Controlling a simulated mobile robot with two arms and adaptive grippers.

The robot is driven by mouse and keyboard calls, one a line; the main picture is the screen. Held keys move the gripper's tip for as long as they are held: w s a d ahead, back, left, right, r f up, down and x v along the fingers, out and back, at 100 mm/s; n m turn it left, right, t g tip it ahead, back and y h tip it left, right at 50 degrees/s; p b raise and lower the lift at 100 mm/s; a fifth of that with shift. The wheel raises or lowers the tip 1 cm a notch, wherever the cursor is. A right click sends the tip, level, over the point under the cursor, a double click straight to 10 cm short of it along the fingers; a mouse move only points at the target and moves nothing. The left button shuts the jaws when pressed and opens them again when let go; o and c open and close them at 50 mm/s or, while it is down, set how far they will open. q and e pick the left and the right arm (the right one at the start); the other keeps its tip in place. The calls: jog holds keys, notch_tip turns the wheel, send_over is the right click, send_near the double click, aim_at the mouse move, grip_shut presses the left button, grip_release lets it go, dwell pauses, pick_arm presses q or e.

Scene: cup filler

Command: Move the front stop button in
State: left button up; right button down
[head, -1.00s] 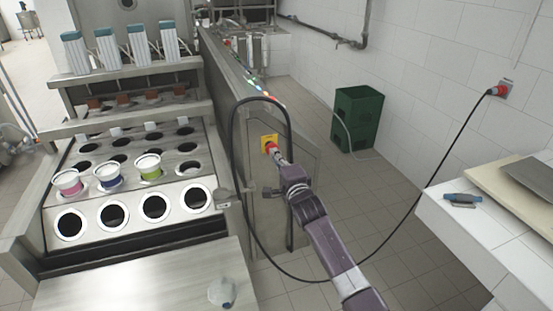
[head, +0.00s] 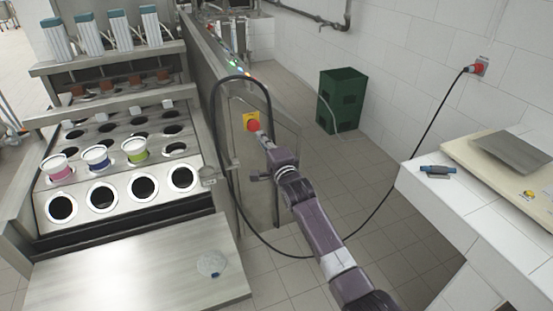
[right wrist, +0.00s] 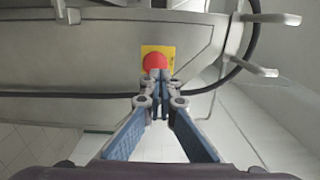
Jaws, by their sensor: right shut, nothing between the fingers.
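The front stop button (head: 253,125) is a red knob on a yellow plate, on the side panel of the steel cup filler. It also shows in the right wrist view (right wrist: 154,62), on its yellow plate (right wrist: 147,50). My right gripper (head: 262,136) is shut and empty, with its tips at the lower right of the red knob. In the right wrist view the closed fingertips (right wrist: 159,75) overlap the knob's lower edge; I cannot tell whether they touch it. My left gripper is not in view.
A black cable (head: 216,125) loops around the button area and runs to a wall socket (head: 478,68). Three cups sit in the filler's holes, such as the green one (head: 135,150). A green crate (head: 342,100) and a white tiled counter (head: 440,195) stand to the right.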

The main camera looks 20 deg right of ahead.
pick_arm(q)
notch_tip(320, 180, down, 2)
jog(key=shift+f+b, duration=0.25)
jog(key=shift+b, duration=0.8)
pick_arm(e)
jog(key=s, duration=0.8)
jog(key=shift+s+d+f, duration=0.15)
jog(key=shift+s+f, duration=0.15)
jog(key=shift+f, duration=0.1)
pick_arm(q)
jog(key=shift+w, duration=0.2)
